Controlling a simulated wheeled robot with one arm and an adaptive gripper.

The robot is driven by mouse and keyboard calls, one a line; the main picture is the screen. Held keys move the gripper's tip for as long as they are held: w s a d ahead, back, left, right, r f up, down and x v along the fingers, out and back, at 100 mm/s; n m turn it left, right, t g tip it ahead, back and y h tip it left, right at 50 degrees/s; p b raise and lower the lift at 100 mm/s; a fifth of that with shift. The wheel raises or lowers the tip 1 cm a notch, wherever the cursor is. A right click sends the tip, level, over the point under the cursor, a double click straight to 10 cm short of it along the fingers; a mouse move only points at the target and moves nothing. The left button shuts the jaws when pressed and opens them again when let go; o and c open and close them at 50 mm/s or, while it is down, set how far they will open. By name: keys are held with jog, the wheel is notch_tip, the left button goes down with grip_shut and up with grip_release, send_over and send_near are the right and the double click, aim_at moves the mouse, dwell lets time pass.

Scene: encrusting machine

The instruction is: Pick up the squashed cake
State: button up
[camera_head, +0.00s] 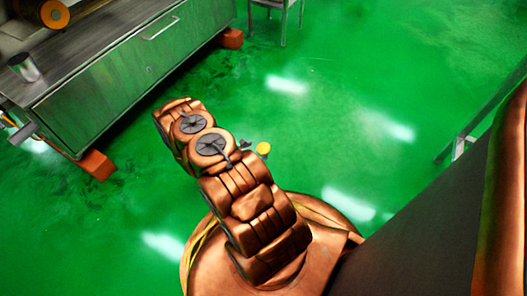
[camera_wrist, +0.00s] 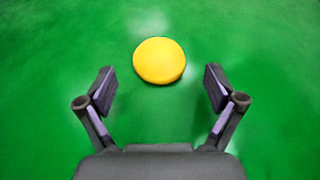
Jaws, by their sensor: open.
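The squashed cake is a flat, round, yellow disc (camera_wrist: 159,60) on the green floor, ahead of my gripper in the wrist view.
A long metal machine (camera_head: 125,80) on orange-red feet (camera_head: 97,165) stands at the upper left, with a metal cup (camera_head: 24,67) on it. A metal stand's legs (camera_head: 283,22) are at the top. Another metal frame (camera_head: 470,138) is at the right. The green floor around the cake is clear.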

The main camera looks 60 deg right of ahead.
aim_at(260, 151)
jog(key=shift+b+x, duration=0.3)
jog(key=shift+x, duration=0.8)
jog(key=shift+w, duration=0.1)
jog(key=shift+c, duration=0.4)
jog(key=c, duration=1.3)
jog(key=shift+o, duration=0.2)
jog(key=shift+r+p, duration=0.45)
jog(key=shift+r, duration=0.1)
notch_tip(260, 151, up, 3)
jog(key=shift+r+p, duration=0.1)
jog(key=shift+p, duration=1.05)
jog(key=d+p, duration=0.1)
jog(key=d, duration=0.4)
jog(key=d+p, duration=0.2)
jog(key=d, duration=0.3)
jog(key=d+p, duration=0.2)
jog(key=d, duration=0.4)
jog(key=shift+w+r, duration=0.1)
jog(key=shift+r, duration=0.3)
